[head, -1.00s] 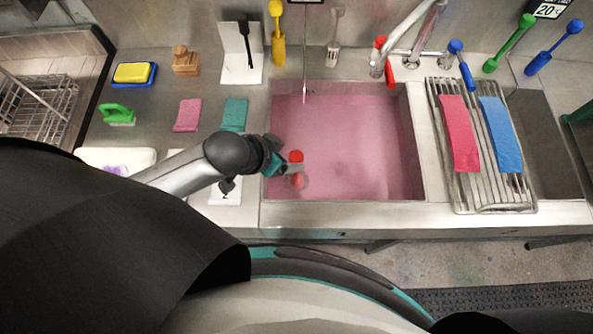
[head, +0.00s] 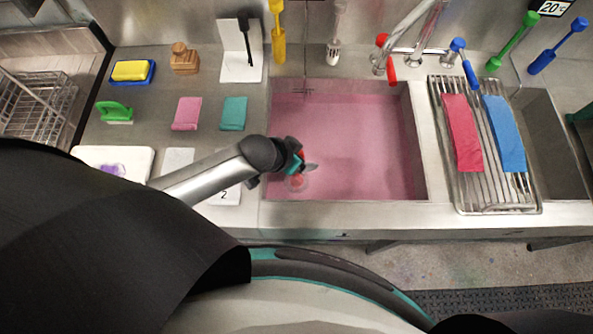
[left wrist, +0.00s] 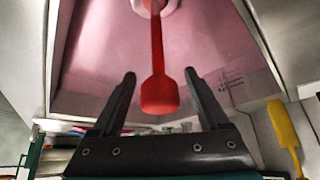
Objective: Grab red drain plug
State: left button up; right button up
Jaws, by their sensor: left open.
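The red drain plug (left wrist: 158,95) stands in the pink liquid of the left sink basin. In the left wrist view its wide knob and thin stem show between my two dark fingers, with a gap on each side. The stem runs to a pale round base at the top edge. My left gripper (left wrist: 160,77) is open and holds nothing. My right gripper is not in view.
The sink basin (head: 345,193) has steel walls around the gripper. A rack (head: 496,205) with red and blue cloths lies to the right. Sponges, cloths and a brush lie on the left counter. The basin's right side is free.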

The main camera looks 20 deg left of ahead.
pick_arm(q)
jog(key=shift+c, duration=0.4)
grip_shut()
dwell(0.5)
